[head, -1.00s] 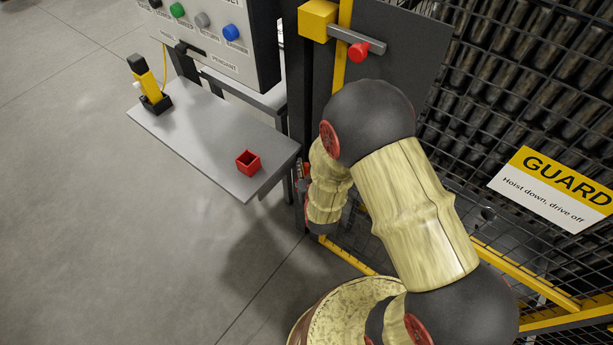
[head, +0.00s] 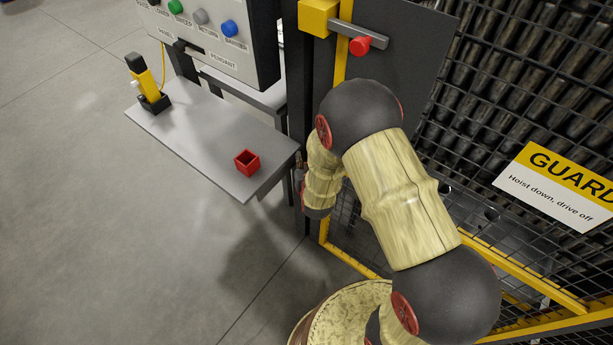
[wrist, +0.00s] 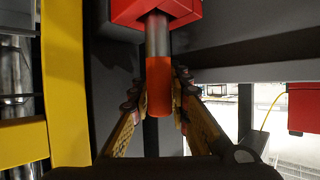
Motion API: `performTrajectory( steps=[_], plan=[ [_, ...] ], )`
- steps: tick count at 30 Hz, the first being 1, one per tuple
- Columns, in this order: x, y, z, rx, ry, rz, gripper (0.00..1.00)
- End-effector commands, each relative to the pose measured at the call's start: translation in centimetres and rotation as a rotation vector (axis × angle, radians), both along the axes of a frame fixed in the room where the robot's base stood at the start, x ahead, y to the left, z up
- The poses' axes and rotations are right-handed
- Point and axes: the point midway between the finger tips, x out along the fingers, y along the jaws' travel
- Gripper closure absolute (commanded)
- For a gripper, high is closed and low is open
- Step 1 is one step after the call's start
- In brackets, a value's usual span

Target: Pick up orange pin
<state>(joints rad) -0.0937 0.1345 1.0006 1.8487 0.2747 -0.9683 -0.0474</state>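In the wrist view, an orange pin (wrist: 159,92) with a bare metal shaft above it hangs down from a red block (wrist: 165,10). My gripper (wrist: 158,84) has one finger on each side of the pin, with the fingertips close to it. Narrow gaps seem to show between the fingertips and the pin, so the fingers look open around it; contact is hard to judge. In the head view, my arm hides the gripper, and I cannot make out the pin there.
A grey shelf (head: 195,135) holds an open red box (head: 247,162) and a yellow-black pendant (head: 147,82). A button panel (head: 222,40) is above. A yellow post (wrist: 64,85) stands close at left in the wrist view. Mesh fencing with a guard sign (head: 560,185) is at right.

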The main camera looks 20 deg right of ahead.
Motion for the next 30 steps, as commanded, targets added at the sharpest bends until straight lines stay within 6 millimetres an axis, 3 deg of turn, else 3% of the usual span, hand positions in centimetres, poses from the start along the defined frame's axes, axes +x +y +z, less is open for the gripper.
performTrajectory(
  steps=[8,30],
  plan=[
    [-0.01,0.01,0.00,0.000,0.000,0.000,1.00],
    [0.06,0.01,0.32,0.000,-0.002,0.000,1.00]
  ],
)
